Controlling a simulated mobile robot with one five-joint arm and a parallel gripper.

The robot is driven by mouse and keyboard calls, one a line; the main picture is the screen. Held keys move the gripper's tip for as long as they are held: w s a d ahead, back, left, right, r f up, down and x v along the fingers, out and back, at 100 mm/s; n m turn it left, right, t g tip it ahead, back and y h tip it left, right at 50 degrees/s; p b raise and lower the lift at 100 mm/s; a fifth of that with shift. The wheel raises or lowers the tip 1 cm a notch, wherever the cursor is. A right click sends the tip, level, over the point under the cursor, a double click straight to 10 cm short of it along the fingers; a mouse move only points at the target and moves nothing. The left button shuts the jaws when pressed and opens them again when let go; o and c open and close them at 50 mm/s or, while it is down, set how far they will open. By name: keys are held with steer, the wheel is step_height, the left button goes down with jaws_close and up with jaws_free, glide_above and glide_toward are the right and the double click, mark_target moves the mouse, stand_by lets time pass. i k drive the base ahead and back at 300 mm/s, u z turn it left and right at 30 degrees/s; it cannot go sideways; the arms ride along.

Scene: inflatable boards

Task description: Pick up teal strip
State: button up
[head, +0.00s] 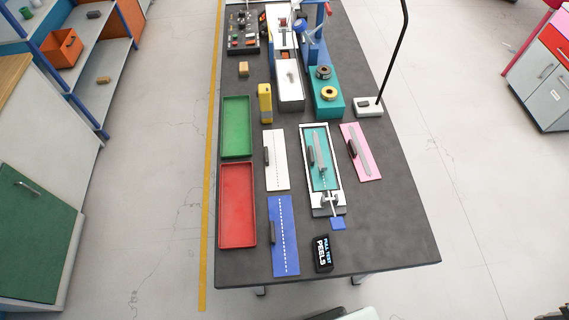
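The teal strip (333,174) is a flat teal board lying lengthwise in a white-framed fixture (305,133) right of the table's middle. A long grey strip and a dark block-like handle lie on top of it. A metal clamp (329,200) sits at the fixture's near end, and a small blue tab (338,223) lies just in front.
A pink board (373,172) lies right of the fixture, a white board (282,163) left, a blue board (291,240) nearer. Green (222,127) and red (222,205) trays line the left edge. A black block (323,253) is near the front; a teal stand (332,110) stands behind.

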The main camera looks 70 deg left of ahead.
mark_target(322, 179)
steer(key=z, duration=0.05)
steer(key=k, duration=2.1)
steer(key=u, duration=2.2)
steer(key=i, duration=1.5)
steer(key=z, duration=0.05)
